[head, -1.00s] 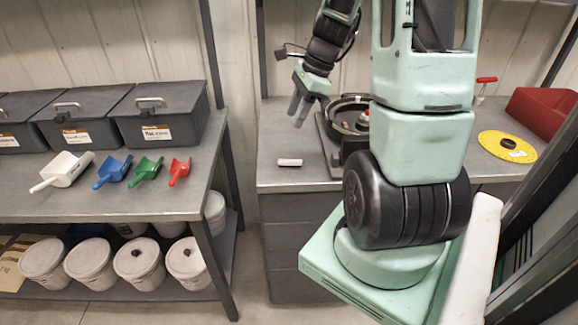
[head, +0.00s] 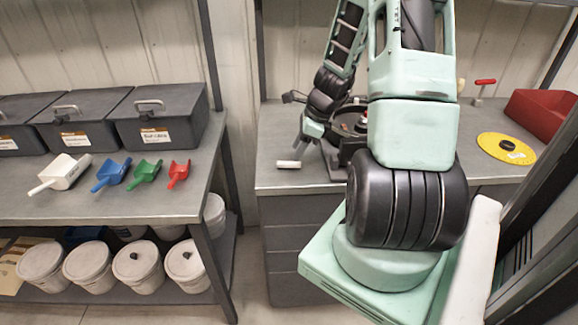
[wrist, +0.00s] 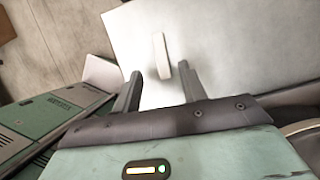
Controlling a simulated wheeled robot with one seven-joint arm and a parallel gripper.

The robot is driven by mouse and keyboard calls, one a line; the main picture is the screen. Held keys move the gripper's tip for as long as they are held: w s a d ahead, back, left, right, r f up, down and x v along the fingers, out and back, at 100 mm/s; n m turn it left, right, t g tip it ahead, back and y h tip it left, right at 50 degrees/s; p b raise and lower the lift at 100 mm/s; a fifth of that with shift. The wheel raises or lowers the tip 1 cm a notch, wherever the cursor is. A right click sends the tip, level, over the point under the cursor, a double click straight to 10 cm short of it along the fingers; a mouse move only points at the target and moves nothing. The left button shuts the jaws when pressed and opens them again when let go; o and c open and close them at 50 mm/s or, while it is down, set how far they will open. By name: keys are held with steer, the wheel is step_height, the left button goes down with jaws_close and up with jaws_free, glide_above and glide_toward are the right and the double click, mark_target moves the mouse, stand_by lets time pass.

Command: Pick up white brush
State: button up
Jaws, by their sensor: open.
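The white brush (head: 288,164) is a small pale bar lying on the grey counter, left of the black round device. In the wrist view the brush (wrist: 161,56) lies beyond my fingertips, roughly in line with the gap between them. My gripper (head: 306,142) is just above and to the right of the brush in the head view. In the wrist view my gripper (wrist: 158,78) has its two fingers spread with nothing between them. Whether the fingertips touch the counter cannot be told.
The black round device (head: 350,122) stands close to the right of my gripper. A yellow disc (head: 507,148) and a red bin (head: 545,112) are farther right. The counter (head: 272,140) is clear around the brush on the left. Several scoops lie on the left bench (head: 120,205).

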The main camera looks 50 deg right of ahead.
mark_target(289, 163)
steer(key=shift+p+x, duration=0.4)
steer(key=shift+x, duration=2.25)
steer(key=shift+w, duration=0.15)
jaws_close()
